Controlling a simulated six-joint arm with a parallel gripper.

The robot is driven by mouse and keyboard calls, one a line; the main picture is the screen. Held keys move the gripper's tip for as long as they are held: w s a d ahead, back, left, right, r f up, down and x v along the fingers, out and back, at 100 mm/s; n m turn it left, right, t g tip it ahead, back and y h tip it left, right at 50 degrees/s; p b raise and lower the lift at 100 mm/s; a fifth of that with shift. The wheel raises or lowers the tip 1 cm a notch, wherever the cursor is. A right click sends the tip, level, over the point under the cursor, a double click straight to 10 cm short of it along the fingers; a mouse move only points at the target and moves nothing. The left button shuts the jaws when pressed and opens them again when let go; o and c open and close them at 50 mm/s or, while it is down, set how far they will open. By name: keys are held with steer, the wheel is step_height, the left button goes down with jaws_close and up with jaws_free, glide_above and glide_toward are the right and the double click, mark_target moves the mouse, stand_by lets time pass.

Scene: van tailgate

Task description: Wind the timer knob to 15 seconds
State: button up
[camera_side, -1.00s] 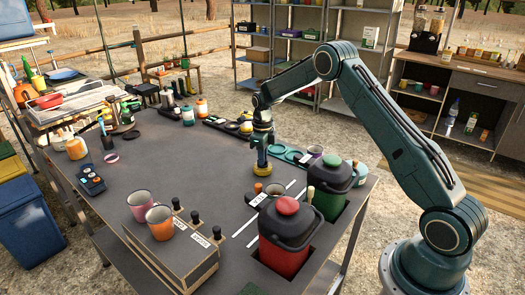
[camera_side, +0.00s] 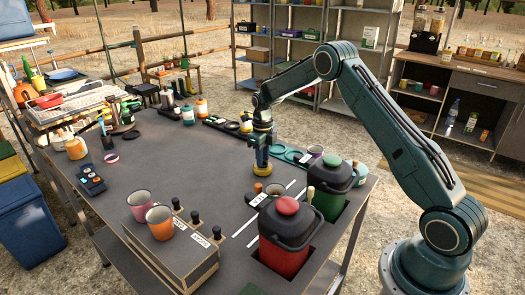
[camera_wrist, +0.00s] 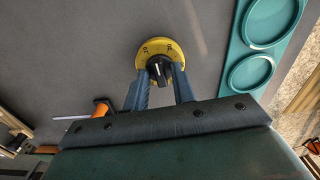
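The timer is a round yellow dial with a black knob on the dark tabletop. In the side view the timer (camera_side: 262,169) sits directly under my gripper (camera_side: 262,160), which points straight down. In the wrist view the yellow dial (camera_wrist: 150,47) carries small dark marks, too small to read surely. The black knob (camera_wrist: 158,68) has a white pointer line. My gripper (camera_wrist: 160,76) has its two blue fingers on opposite sides of the knob, with no clear gap showing. The fingertips partly hide the dial's lower edge.
Teal ring holders (camera_side: 285,152) lie just behind the timer. A small cup (camera_side: 274,189), a red canister (camera_side: 285,240) and a green canister (camera_side: 332,188) stand close in front and to the right. Two mugs stand on a box (camera_side: 180,255) at front left. The table's middle is clear.

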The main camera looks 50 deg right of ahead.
stand_by(0.5)
steer(key=shift+r, duration=3.5)
